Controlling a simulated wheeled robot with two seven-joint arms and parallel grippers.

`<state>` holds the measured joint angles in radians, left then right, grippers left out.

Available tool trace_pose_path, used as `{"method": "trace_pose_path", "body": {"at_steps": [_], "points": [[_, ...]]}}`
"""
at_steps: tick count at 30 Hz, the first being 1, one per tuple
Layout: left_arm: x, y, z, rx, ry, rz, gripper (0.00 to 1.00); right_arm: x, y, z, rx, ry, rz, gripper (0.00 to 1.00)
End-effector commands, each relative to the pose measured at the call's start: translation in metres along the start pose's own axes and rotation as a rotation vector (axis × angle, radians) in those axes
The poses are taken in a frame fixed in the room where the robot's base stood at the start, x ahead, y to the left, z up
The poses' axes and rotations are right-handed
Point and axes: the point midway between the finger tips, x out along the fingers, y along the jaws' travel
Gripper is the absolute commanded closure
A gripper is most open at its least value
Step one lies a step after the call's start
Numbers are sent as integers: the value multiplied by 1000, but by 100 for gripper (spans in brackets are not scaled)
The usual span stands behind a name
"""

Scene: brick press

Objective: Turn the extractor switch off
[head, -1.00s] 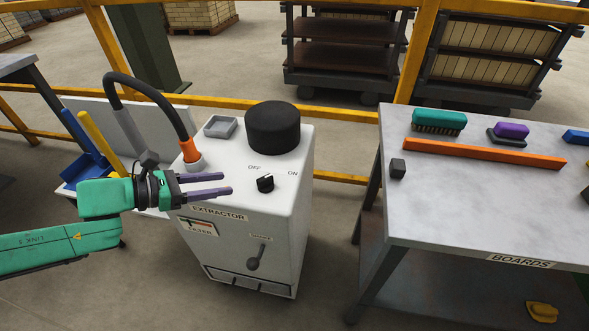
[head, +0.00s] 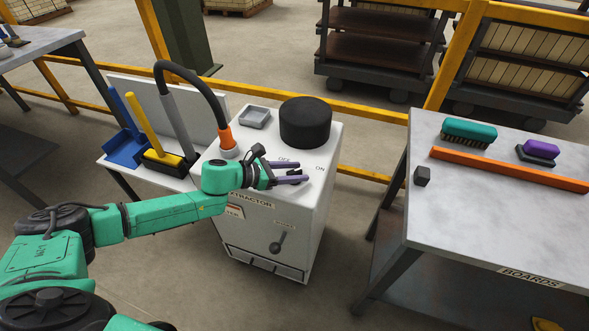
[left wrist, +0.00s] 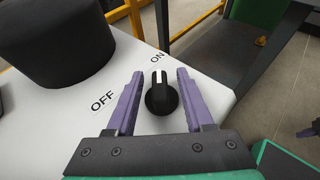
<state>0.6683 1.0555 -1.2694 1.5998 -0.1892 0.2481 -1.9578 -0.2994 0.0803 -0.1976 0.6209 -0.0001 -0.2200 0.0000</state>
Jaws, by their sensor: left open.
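The white extractor cabinet (head: 265,235) stands in the middle of the head view. Its switch is a black knob (left wrist: 161,100) on the top face, with a white mark turned toward the ON label (left wrist: 157,57). The OFF label (left wrist: 103,100) lies to the left. My left gripper (head: 303,175) is open, its purple fingers on either side of the knob in the left wrist view (left wrist: 161,72), with gaps showing. In the head view the fingers mostly cover the knob. A purple tip (left wrist: 306,132) at the wrist view's right edge may be my right gripper; its opening does not show.
A black drum (head: 305,122), a grey tray (head: 255,117) and a hose with an orange cuff (head: 226,138) are on the extractor. The boards table (head: 480,215) is to the right, with an orange bar (head: 510,170) and brushes. A yellow rail runs behind.

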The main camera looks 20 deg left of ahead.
Motion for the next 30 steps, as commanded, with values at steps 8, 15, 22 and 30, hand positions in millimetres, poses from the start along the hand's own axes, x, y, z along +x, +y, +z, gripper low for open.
{"method": "trace_pose_path", "body": {"at_steps": [8, 15, 22, 30], "points": [[-1, 0, 0, -1, 0, 1, 100, 0, 0, 0, -1, 0, 0, 100], [-1, 0, -1, -3, 0, 4, 100, 0, 0, 0, -2, 0, 0, 100], [-1, -1, -2, -25, 0, 50, 100, 3, -1, 0, -3, -1, -1, 100], [-1, -1, -1, -89, 0, 205, 100, 3, -1, 1, -3, -1, -1, 100]]}}
